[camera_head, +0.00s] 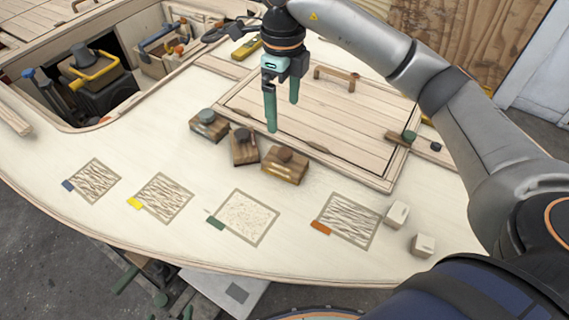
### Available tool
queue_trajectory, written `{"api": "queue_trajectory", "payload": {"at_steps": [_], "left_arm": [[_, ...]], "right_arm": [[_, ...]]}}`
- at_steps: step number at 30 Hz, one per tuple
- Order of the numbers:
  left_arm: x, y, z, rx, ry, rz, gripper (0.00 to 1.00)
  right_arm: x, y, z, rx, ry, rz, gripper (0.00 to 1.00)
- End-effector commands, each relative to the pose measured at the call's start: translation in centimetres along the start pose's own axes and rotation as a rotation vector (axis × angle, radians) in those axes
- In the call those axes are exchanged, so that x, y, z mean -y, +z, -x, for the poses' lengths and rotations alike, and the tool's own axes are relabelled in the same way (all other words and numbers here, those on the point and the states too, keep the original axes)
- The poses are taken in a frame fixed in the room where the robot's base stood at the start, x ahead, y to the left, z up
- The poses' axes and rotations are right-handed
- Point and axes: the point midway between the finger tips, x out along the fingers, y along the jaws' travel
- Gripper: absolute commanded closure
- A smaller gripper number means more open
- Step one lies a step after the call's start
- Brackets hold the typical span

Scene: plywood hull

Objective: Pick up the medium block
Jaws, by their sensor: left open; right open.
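Three dark wooden blocks with rounded grips on top sit close together on the pale plywood surface: a left block (204,130), a middle block (243,155) and a right block (284,174). The right one looks largest. I cannot tell for certain which is the medium block. My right gripper (283,116) is open and empty, its green fingers pointing down. In the picture it is above and behind the middle and right blocks, in front of the hatch panel, apart from all three blocks. My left gripper is not in view.
Several textured patches with coloured tabs, such as the yellow-tabbed patch (164,197), lie along the front. Two pale cubes, one here (397,214), sit at right. Behind is a raised hatch panel (345,110) with a wooden handle. An open recess (70,95) is at left.

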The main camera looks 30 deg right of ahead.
Motion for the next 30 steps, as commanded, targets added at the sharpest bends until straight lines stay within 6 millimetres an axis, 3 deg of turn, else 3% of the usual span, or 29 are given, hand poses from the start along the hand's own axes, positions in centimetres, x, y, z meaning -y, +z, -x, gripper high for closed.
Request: {"api": "queue_trajectory", "payload": {"at_steps": [1, 8, 14, 18, 26, 30], "left_arm": [[-0.1, 0.8, -0.9, -0.003, 0.005, -0.001, 0.00], [-0.1, 1.5, -1.2, 0.002, 0.009, -0.005, 0.00], [-0.4, 1.8, -1.6, 0.007, 0.016, -0.005, 0.00], [-0.8, 1.6, -1.6, 0.005, 0.024, -0.006, 0.00], [-1.0, 1.3, -1.7, -0.001, 0.029, -0.008, 0.00], [-0.9, 1.3, -1.7, -0.001, 0.028, -0.009, 0.00]], "right_arm": [[0.0, 0.1, -1.3, 0.004, 0.000, 0.002, 0.00], [-0.1, 0.1, -2.8, 0.002, 0.003, 0.003, 0.00], [-0.1, 0.0, -6.2, 0.000, 0.006, 0.003, 0.00], [-0.1, 0.0, -8.1, 0.000, 0.004, 0.002, 0.00], [0.1, 0.0, -10.1, 0.001, 0.002, 0.002, 0.00], [0.4, -0.2, -12.3, -0.001, 0.004, 0.002, 0.00]]}}
